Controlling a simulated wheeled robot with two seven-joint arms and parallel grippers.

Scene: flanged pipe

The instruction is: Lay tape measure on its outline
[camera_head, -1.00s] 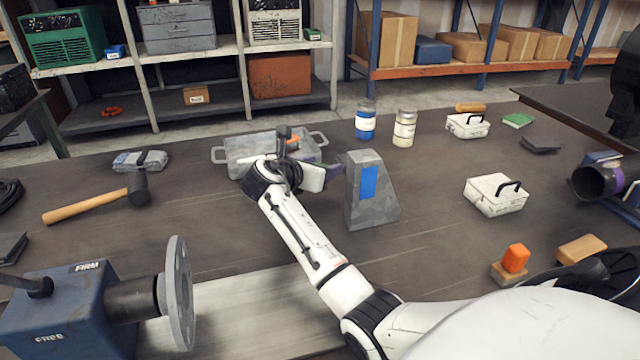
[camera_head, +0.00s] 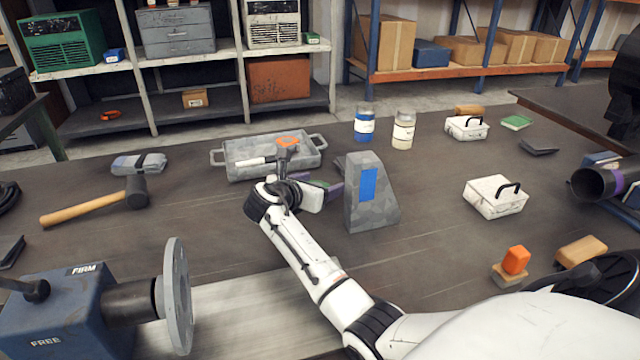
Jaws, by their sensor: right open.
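A grey metal tray (camera_head: 312,160) with a handle at each end stands at mid-table. A small flat orange patch (camera_head: 289,140) shows inside it. I cannot tell whether this is the tape measure or its outline. My right gripper (camera_head: 286,152) is open at the tray, just in front of the orange patch, with its dark fingers partly covering it. The fingertips are too small to show contact. A white marker-like piece with a dark end (camera_head: 255,162) lies in the tray, left of my gripper. My left gripper is not in view.
A grey angled block with a blue panel (camera_head: 368,190) stands right of my right wrist. Two jars (camera_head: 403,130) stand behind it. A hammer (camera_head: 95,205) lies left, and a blue flanged fixture (camera_head: 60,310) stands front left.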

